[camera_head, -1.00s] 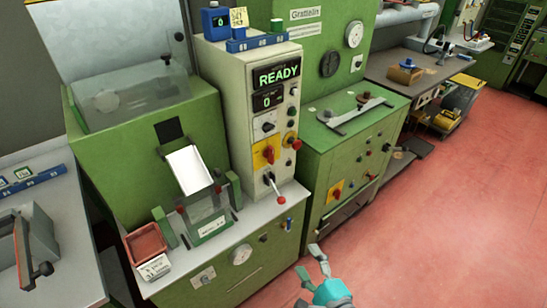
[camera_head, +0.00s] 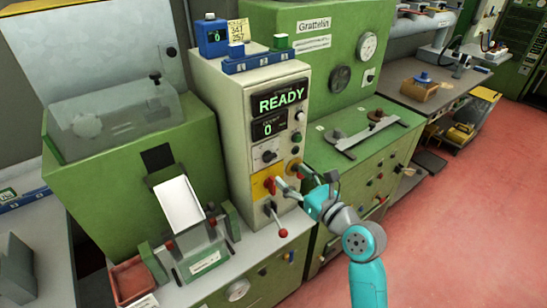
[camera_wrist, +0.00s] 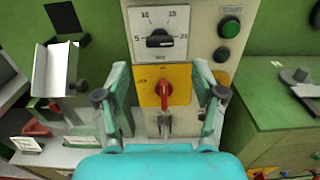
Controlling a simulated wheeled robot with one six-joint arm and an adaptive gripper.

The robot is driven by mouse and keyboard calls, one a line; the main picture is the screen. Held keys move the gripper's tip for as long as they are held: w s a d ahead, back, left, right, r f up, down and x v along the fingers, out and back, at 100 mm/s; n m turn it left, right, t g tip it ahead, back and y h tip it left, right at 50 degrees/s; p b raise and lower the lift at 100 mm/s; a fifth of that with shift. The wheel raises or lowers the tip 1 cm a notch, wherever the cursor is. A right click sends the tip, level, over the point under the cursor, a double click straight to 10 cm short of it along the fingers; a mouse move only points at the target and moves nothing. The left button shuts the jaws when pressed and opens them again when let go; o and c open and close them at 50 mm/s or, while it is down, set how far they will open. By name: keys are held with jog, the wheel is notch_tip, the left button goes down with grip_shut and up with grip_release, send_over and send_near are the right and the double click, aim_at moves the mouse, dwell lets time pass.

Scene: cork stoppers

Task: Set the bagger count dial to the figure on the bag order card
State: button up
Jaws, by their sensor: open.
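The count dial (camera_wrist: 160,40) is a black knob on a white plate with figures around it, among them 5 and 10. Its bar lies roughly level, one end toward the 5. It also shows on the cream cabinet in the head view (camera_head: 268,156). My gripper (camera_head: 300,183) is open and empty in front of the cabinet's lower panel. In the wrist view its fingers (camera_wrist: 162,75) stand either side of the red switch, below the dial. A yellow note (camera_head: 238,31) with handwritten figures, possibly the bag order card, stands on the cabinet; its figures are unclear.
The red rotary switch (camera_wrist: 164,92) on a yellow plate is just below the dial. A red-balled lever (camera_head: 283,232) juts out lower down. Green buttons (camera_wrist: 230,27) sit to the right. The screen (camera_head: 281,100) reads READY, and the count display (camera_head: 269,128) reads 0.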

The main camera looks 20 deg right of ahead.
aim_at(272, 159)
jog(key=x, duration=0.9)
jog(key=shift+s, duration=0.1)
jog(key=c, duration=1.1)
jog(key=shift+c, duration=0.2)
